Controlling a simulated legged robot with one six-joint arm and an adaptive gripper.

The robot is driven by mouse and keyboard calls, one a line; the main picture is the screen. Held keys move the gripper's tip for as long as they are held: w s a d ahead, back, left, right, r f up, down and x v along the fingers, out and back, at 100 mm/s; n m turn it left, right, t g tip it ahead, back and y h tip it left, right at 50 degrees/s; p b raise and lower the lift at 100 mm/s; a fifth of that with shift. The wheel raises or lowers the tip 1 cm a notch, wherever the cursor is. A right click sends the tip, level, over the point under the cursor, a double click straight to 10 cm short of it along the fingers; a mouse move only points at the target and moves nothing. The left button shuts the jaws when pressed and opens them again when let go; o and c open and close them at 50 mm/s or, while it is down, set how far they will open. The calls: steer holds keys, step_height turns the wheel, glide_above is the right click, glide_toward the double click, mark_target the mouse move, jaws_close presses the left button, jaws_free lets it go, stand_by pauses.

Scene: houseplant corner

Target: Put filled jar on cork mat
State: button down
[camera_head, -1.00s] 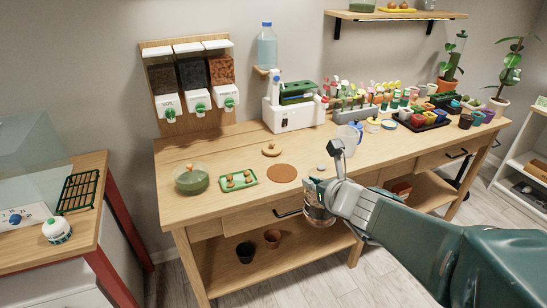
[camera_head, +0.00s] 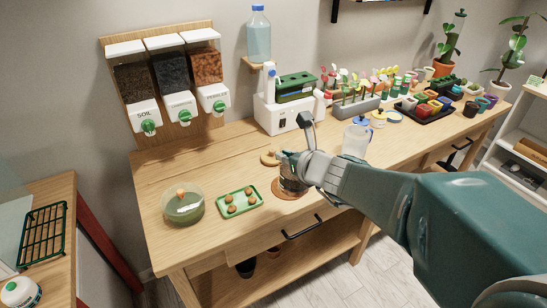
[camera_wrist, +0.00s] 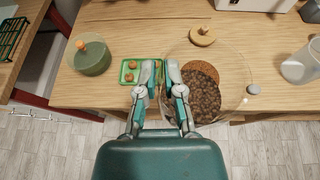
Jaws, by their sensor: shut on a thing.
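The filled jar (camera_head: 291,184) is clear glass with dark brown pellets inside; it also shows in the wrist view (camera_wrist: 204,98). My gripper (camera_head: 300,163) is shut on its rim; in the wrist view my fingers (camera_wrist: 161,72) pinch the jar's left wall. The round cork mat (camera_head: 279,193) lies on the bench below the jar, partly hidden by it. In the wrist view the mat (camera_wrist: 203,68) shows through the glass, beyond the pellets. The jar looks upright. I cannot tell whether its base touches the mat.
A wooden lid with a knob (camera_head: 269,158) lies just behind the mat. A green tray with several brown balls (camera_head: 239,204) and a greenish bowl (camera_head: 183,207) stand to the left. A clear pitcher (camera_head: 355,138) stands to the right. The bench's front edge is close.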

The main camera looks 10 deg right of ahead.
steer(key=w+d+f, duration=0.2)
steer(key=w+f, duration=1)
steer(key=w, duration=0.1)
steer(key=shift+f, duration=0.4)
steer(key=c, duration=0.8)
jaws_free()
steer(key=shift+s, duration=0.1)
steer(key=shift+o, duration=0.2)
